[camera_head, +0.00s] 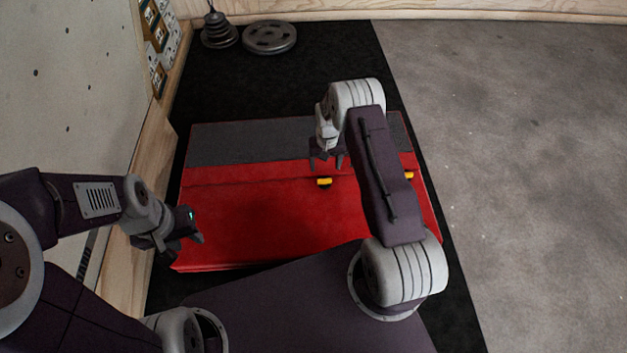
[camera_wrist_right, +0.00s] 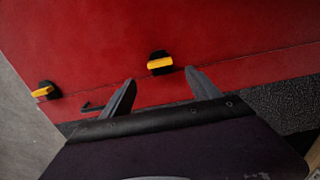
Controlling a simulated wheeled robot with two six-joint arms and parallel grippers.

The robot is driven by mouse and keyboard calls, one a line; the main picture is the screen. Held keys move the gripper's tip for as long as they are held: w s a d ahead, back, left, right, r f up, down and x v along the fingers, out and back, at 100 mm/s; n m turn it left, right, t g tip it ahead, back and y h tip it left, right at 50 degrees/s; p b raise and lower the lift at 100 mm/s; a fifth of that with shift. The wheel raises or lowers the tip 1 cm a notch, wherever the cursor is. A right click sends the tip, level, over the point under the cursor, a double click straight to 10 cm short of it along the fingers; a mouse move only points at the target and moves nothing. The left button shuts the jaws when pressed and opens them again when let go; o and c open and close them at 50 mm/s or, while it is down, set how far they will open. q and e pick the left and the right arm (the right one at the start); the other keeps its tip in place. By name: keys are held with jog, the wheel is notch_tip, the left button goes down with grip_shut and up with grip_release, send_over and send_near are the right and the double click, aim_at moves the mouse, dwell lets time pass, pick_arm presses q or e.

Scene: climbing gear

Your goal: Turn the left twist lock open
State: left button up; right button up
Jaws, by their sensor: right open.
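The left twist lock (camera_head: 324,182) is a yellow bar on a black base, set on the red crash pad or case (camera_head: 260,225); its bar lies roughly crosswise. In the right wrist view the same lock (camera_wrist_right: 160,65) shows just beyond my fingertips, between their lines.
The case's far part is a dark grey panel (camera_head: 250,143). A black hook-like piece (camera_wrist_right: 92,106) lies near my right fingers. Weight plates (camera_head: 269,38) rest at the back on black matting. A climbing wall (camera_head: 70,90) stands left; grey floor (camera_head: 530,150) is clear at right.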

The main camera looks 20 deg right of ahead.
aim_at(325, 180)
notch_tip(325, 180, down, 9)
jog(key=b, duration=0.6)
jog(key=shift+b, duration=0.4)
jog(key=shift+r, duration=0.1)
jog(key=c, duration=1.4)
jog(key=shift+o, duration=0.2)
jog(key=shift+r+n+p, duration=0.1)
jog(key=shift+n+p, duration=1.2)
jog(key=shift+n, duration=0.4)
jog(key=n+p, duration=0.1)
jog(key=n, duration=0.3)
jog(key=shift+n+p, duration=0.3)
jog(key=shift+p, duration=0.1)
jog(key=n+p, duration=0.1)
jog(key=n, duration=0.4)
jog(key=shift+s+n, duration=0.1)
jog(key=shift+n, duration=2.6)
